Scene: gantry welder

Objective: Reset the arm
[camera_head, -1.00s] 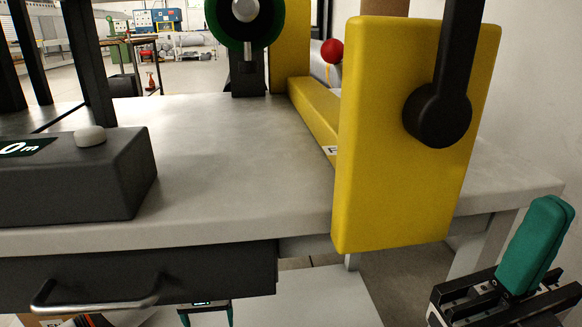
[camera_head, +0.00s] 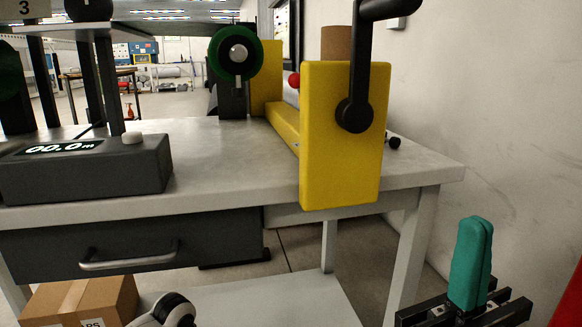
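My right gripper (camera_head: 470,263) is at the lower right, in front of the bench and right of its leg. Its teal fingers point up and look pressed together, with nothing between them. It touches nothing that I can see. A yellow frame (camera_head: 340,150) stands at the right end of the bench (camera_head: 225,155). I cannot tell whether the task's arm is this crank or one of mine.
A dark box with a lit display and a pale button (camera_head: 132,138) sits at the bench's left. A drawer (camera_head: 130,245) hangs below. The wall is at right.

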